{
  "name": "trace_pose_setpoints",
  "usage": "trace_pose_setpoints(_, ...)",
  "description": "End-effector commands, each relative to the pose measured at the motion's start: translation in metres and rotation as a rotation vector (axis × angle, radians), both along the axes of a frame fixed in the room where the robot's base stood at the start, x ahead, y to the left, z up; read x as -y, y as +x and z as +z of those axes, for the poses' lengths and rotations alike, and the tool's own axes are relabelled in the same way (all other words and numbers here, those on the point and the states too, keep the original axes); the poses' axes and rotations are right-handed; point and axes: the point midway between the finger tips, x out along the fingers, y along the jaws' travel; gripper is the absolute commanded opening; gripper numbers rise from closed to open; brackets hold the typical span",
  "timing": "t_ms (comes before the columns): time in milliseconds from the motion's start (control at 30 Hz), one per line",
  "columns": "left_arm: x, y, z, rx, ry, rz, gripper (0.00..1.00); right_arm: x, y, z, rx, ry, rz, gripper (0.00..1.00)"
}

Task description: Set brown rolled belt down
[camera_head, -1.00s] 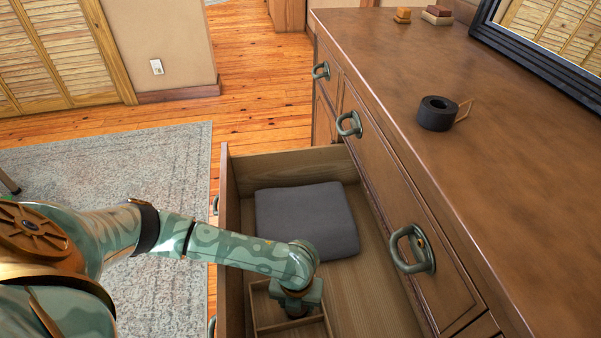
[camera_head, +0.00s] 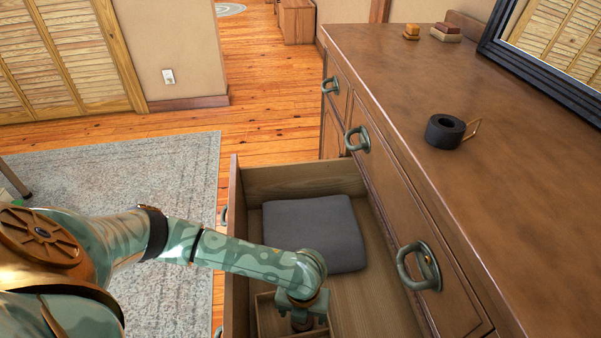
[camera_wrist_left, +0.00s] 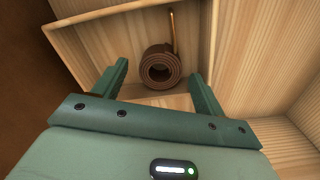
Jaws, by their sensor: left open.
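The brown rolled belt (camera_wrist_left: 160,68) lies in a compartment of the wooden divider box (camera_wrist_left: 105,22), its coil opening facing the wrist camera and its metal buckle toward the far wall. My left gripper (camera_wrist_left: 158,72) is open, with one finger on each side of the coil as seen from the wrist. I cannot tell whether the fingers touch it. In the head view my left gripper (camera_head: 302,306) points down into the divider box (camera_head: 265,318) inside the open drawer (camera_head: 375,305), mostly hiding the belt. My right gripper is not in view.
A folded grey cloth (camera_head: 315,235) lies behind the divider box in the drawer. A black rolled belt (camera_head: 443,131) with a buckle sits on the dresser top (camera_head: 480,190). Small stacked blocks (camera_head: 446,32) and a black-framed mirror (camera_head: 545,65) are at the back.

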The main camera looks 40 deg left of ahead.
Motion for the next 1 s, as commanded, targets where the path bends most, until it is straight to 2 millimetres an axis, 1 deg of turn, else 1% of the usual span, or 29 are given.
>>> trace_pose_setpoints(33,0.000,0.002,0.022,0.013,0.000,-0.001,0.71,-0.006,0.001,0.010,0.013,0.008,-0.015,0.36)
trace_pose_setpoints(100,0.000,0.003,0.041,0.013,0.001,-0.002,0.71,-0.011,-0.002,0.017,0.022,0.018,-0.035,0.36)
trace_pose_setpoints(200,-0.001,0.003,0.065,0.013,0.000,-0.002,0.71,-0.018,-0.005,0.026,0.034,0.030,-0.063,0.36)
trace_pose_setpoints(300,-0.001,0.003,0.084,0.010,0.000,0.000,0.71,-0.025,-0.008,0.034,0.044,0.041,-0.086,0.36)
trace_pose_setpoints(400,0.000,0.002,0.096,0.007,0.000,-0.001,0.71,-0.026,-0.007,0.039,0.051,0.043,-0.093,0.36)
trace_pose_setpoints(533,0.000,0.002,0.102,0.004,0.000,-0.001,0.71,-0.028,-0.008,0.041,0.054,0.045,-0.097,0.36)
trace_pose_setpoints(1000,0.000,0.002,0.101,0.001,0.000,-0.001,0.71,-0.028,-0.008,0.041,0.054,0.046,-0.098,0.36)
